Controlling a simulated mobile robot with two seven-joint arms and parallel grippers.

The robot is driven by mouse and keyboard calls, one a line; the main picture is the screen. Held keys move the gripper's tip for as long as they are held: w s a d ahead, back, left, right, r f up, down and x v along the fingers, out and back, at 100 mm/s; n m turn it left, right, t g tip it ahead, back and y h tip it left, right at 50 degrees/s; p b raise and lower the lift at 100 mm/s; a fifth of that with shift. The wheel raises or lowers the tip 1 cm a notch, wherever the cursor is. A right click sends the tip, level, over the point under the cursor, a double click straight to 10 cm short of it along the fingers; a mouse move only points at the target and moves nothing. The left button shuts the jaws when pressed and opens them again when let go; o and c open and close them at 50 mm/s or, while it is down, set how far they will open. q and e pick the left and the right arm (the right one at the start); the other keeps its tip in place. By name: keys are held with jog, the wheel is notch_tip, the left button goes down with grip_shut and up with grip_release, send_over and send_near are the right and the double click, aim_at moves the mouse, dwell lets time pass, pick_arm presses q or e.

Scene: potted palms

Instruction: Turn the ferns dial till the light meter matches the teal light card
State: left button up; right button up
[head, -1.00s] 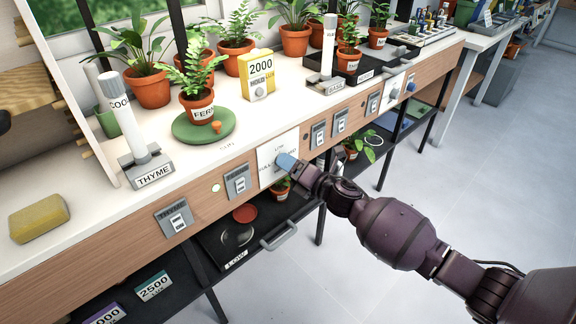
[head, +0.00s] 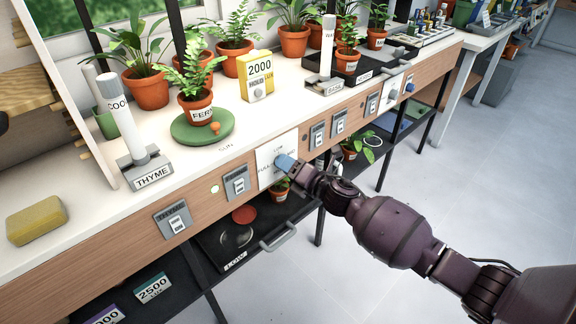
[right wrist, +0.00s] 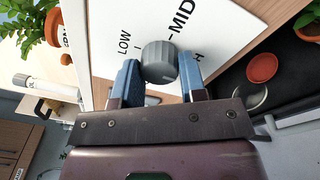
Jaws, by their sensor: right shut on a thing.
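My right gripper (head: 281,161) is shut on the grey dial (right wrist: 158,56) on a white plate (head: 286,142) on the bench front. The right wrist view shows its two blue fingertips (right wrist: 160,70) on either side of the dial. The plate reads LOW, MID and a partly hidden word starting with H; I cannot make out the dial's pointer. The yellow light meter (head: 256,77) on the bench reads 2000. The teal light card (head: 153,287) on the lower shelf reads 2500 LUX. The fern pot (head: 198,108) stands on a green disc (head: 185,132). My left gripper is not in view.
A THYME stand (head: 150,178) with a white column and a yellow sponge (head: 37,220) are on the bench at left. Switch plates (head: 236,184) line the bench front. A purple card (head: 106,316) lies low at left. The floor at right is clear.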

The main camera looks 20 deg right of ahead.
pick_arm(q)
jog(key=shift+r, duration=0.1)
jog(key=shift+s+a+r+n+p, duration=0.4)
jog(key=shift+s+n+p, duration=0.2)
jog(key=shift+p, duration=1.45)
pick_arm(e)
jog(key=shift+a+m+t+h, duration=0.1)
jog(key=shift+m+t+h, duration=0.25)
jog(key=shift+m, duration=4.3)
jog(key=shift+m+t+h, duration=0.25)
jog(key=shift+m+t, duration=0.1)
jog(key=shift+m, duration=4.3)
jog(key=shift+f, duration=0.1)
jog(key=o, duration=0.9)
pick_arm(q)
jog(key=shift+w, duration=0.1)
pick_arm(e)
jog(key=shift+s, duration=0.15)
